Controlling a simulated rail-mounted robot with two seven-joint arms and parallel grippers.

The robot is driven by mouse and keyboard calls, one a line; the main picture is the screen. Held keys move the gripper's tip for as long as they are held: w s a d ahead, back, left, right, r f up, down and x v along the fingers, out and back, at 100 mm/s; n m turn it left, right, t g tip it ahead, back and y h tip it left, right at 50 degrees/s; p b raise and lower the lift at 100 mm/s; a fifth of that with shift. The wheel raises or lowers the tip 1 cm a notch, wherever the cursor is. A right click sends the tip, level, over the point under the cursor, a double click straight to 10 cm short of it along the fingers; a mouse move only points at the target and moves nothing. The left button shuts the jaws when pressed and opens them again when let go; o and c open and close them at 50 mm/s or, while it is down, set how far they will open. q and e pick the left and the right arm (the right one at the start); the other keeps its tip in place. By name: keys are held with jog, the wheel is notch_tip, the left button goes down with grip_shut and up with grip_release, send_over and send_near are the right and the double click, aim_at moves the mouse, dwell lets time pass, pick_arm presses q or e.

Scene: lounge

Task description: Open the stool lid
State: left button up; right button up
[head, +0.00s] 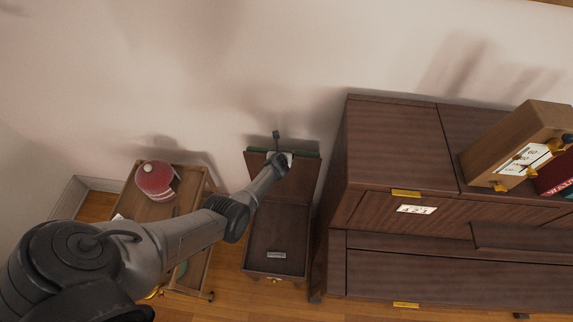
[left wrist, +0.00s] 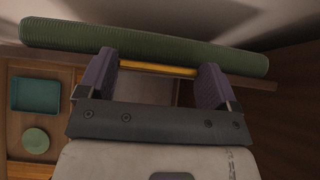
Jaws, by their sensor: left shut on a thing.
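The stool (head: 276,240) is a dark wooden box, standing left of the large cabinet. Its lid (head: 300,180) is raised at the back with a green cushioned top (head: 312,153), and the box's inside shows from above. A small grey piece (head: 276,255) shows inside. My left gripper (head: 278,157) is at the lid's raised edge. In the left wrist view its fingers (left wrist: 158,70) sit on either side of a gold bar (left wrist: 150,67), right beside the green cushion (left wrist: 140,45). The exact contact is partly hidden. My right gripper is in neither view.
A wooden cart (head: 148,212) with a red round object (head: 155,178) stands left of the stool. The large dark cabinet (head: 390,150) stands close on the right, with a wooden box (head: 520,145) on top. The wall (head: 200,80) is just behind.

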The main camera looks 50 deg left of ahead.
pick_arm(q)
jog(key=shift+w+a+r, duration=0.25)
jog(key=shift+w+a, duration=0.3)
jog(key=shift+w, duration=0.1)
jog(key=o, duration=1.1)
jog(key=shift+w, duration=0.1)
jog(key=shift+f, duration=0.1)
jog(key=shift+s+d+r+p, duration=0.15)
jog(key=shift+s+r+p, duration=0.1)
jog(key=shift+r+p, duration=0.15)
jog(key=p+v, duration=0.9)
jog(key=v, duration=0.4)
jog(key=shift+f, duration=0.2)
